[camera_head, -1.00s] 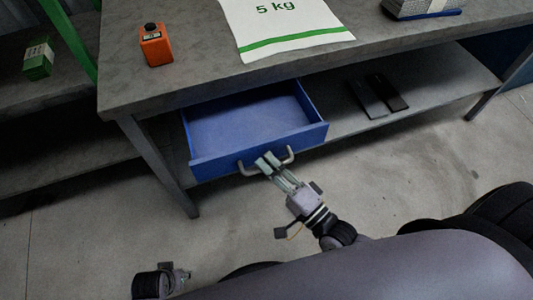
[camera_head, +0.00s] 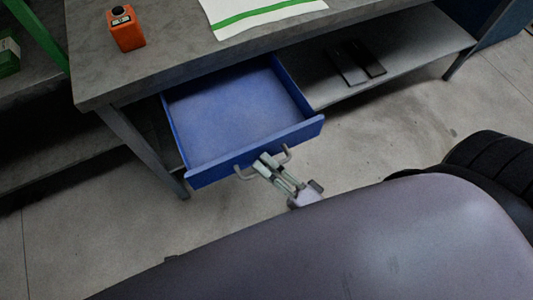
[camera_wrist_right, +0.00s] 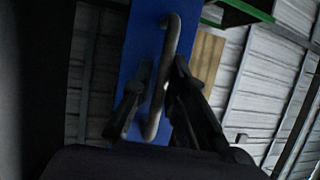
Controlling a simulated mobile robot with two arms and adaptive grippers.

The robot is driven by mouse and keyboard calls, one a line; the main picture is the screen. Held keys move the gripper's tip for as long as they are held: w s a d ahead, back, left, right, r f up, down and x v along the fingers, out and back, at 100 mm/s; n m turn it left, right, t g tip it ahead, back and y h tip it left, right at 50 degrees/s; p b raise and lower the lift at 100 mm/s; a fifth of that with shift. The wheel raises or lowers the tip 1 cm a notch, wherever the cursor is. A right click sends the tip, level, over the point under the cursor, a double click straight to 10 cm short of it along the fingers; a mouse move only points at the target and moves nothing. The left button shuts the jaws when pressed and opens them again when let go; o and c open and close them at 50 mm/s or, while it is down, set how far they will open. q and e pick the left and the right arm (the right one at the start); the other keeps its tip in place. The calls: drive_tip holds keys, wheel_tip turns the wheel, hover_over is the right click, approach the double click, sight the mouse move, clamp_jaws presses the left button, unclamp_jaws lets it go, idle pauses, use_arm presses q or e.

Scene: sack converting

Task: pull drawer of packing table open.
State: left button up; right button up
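The packing table (camera_head: 95,75) has a blue drawer (camera_head: 235,105), which stands well open and empty below the tabletop. A grey bar handle (camera_head: 287,153) is on the drawer's front panel. My right gripper (camera_head: 266,160) is at the middle of this handle. In the right wrist view the handle (camera_wrist_right: 167,50) runs between the two dark fingers (camera_wrist_right: 162,82), which look closed around it against the blue front. The exact contact is dark and hard to see. My left gripper is not in view.
Two dark flat pieces (camera_head: 356,62) lie on the lower shelf (camera_head: 420,55). A table leg (camera_head: 145,150) stands left of the drawer. The concrete floor (camera_head: 90,230) in front is clear.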

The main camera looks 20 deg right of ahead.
drive_tip(key=o, duration=0.3)
idle(0.4)
drive_tip(key=v, duration=1.2)
